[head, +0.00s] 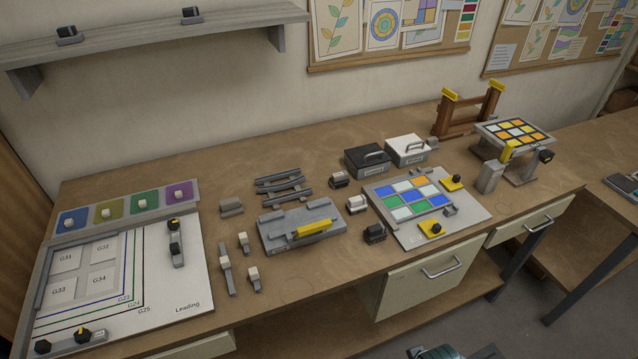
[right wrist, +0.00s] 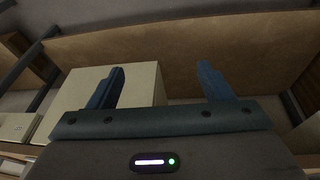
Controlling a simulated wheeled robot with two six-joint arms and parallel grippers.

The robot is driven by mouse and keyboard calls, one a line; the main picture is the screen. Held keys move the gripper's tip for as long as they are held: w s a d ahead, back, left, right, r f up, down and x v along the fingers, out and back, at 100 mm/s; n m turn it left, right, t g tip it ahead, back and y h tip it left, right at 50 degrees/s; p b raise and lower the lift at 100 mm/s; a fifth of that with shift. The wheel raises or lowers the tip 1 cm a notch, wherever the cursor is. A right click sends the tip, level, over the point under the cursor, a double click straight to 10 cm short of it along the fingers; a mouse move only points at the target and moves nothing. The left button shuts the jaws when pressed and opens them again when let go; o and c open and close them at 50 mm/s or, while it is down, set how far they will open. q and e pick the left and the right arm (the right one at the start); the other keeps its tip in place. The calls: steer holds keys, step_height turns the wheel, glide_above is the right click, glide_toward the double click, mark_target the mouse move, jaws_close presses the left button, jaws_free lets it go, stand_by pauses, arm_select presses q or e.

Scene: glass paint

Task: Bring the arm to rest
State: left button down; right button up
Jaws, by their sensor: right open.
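My right gripper (right wrist: 160,85) shows in the right wrist view with its two blue fingers spread wide apart and nothing between them. It faces the underside of the workbench, with a pale drawer box (right wrist: 135,80) behind the left finger. In the head view a small part of my arm (head: 435,352) shows at the bottom edge, below the bench front and apart from everything on top. My left gripper is not in either view.
The workbench (head: 330,285) carries a leading board (head: 190,290), a grey fixture (head: 275,235), a coloured glass panel (head: 395,215), two lidded boxes (head: 405,148) and a raised stand (head: 490,133). Drawers (head: 425,285) face the floor (head: 540,285). A shelf (head: 150,40) is on the wall.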

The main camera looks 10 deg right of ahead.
steer(key=s+d+f+b, duration=0.1)
steer(key=s+f+b, duration=0.25)
steer(key=f, duration=0.95)
steer(key=s+d+f+g+b, duration=0.15)
steer(key=s+f, duration=0.25)
steer(key=f, duration=0.9)
steer(key=s+f+b, duration=0.3)
steer(key=f, duration=1.1)
steer(key=s+f+b, duration=0.2)
steer(key=s+f, duration=0.6)
steer(key=s, duration=0.1)
steer(key=shift+s+d+f, duration=0.25)
steer(key=shift+s+f, duration=0.1)
steer(key=shift+s, duration=0.05)
steer(key=shift+g, duration=0.25)
